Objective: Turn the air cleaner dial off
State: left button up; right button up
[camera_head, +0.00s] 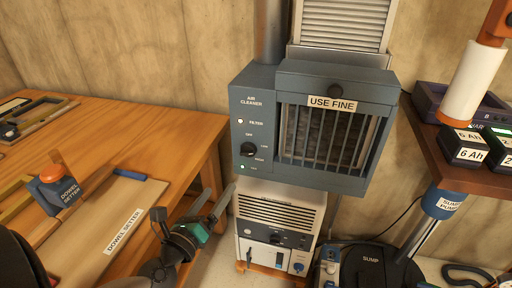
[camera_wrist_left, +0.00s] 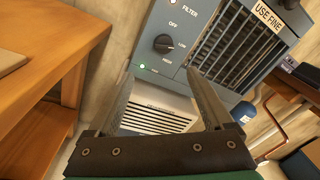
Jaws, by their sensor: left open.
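The air cleaner (camera_head: 262,91) is a blue-grey box on the wall with a barred grille and a "USE FINE" label. Its black dial (camera_head: 248,149) is on the left panel, among the marks OFF, LOW and HIGH; its exact setting is hard to read. A green light glows below it. The dial also shows in the left wrist view (camera_wrist_left: 164,44). My left gripper (camera_head: 214,205) is open and empty, below and left of the dial and apart from it. In the left wrist view its fingers (camera_wrist_left: 163,95) point up toward the panel. My right gripper is not seen.
A wooden bench (camera_head: 140,143) with a dowel setter (camera_head: 59,187) and a labelled board fills the left. A white unit (camera_head: 279,224) stands below the air cleaner. A shelf with batteries (camera_head: 465,147) and a sump pump (camera_head: 380,266) are at the right.

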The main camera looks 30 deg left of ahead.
pick_arm(q)
send_near(245, 153)
jog(key=w, duration=0.5)
jog(key=w+a, duration=0.1)
jog(key=w, duration=0.2)
jog(key=shift+a+f+b, duration=0.1)
jog(key=shift+f+b, duration=0.05)
jog(key=shift+b, duration=0.15)
jog(key=shift+w, duration=0.55)
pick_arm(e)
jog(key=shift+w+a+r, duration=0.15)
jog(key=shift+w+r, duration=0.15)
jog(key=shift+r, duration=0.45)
pick_arm(q)
jog(key=shift+a, duration=0.1)
jog(key=c, duration=1.3)
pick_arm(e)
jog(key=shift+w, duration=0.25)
